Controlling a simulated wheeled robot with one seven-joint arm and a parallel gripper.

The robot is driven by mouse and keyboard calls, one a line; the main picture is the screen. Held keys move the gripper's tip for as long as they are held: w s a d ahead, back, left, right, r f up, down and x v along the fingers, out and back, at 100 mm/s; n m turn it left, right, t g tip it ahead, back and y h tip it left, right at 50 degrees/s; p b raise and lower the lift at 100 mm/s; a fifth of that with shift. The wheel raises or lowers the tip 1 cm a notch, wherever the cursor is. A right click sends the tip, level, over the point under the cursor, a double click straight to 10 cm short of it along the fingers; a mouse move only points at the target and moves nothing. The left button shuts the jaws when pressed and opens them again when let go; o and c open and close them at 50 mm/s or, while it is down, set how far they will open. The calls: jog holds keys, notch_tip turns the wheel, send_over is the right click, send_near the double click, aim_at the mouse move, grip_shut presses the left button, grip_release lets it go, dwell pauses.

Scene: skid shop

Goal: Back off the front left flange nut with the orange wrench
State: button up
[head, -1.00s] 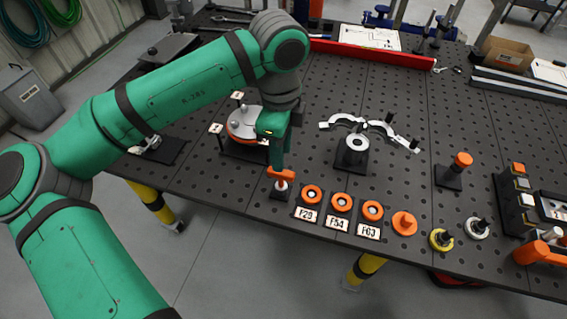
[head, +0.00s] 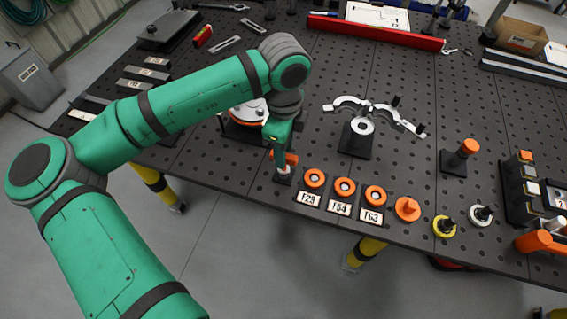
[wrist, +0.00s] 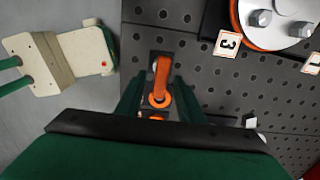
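The orange wrench (head: 290,158) is at a small dark stand (head: 282,178) near the table's front edge, partly hidden by my gripper in the head view. In the wrist view the orange wrench (wrist: 161,80) lies between my two green fingers. My gripper (wrist: 158,98) is open, with a visible gap on each side of the wrench. In the head view my gripper (head: 277,140) points down at the wrench.
Three orange rings (head: 344,186) with labels stand in a row to the right. An orange knob (head: 407,208) and yellow (head: 445,226) and white rings follow. A clamp (head: 375,108) and pedestal stand behind. A red tray edge (head: 375,31) lies at the back.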

jog(key=shift+f, duration=0.35)
dwell(0.4)
jog(key=shift+w, duration=0.1)
grip_shut()
jog(key=shift+w, duration=0.1)
jog(key=shift+d+r, duration=0.2)
jog(key=shift+r, duration=0.3)
jog(key=shift+a+r, duration=0.25)
jog(key=shift+r, duration=0.5)
jog(key=shift+d+r, duration=0.1)
jog(key=shift+r, duration=1.15)
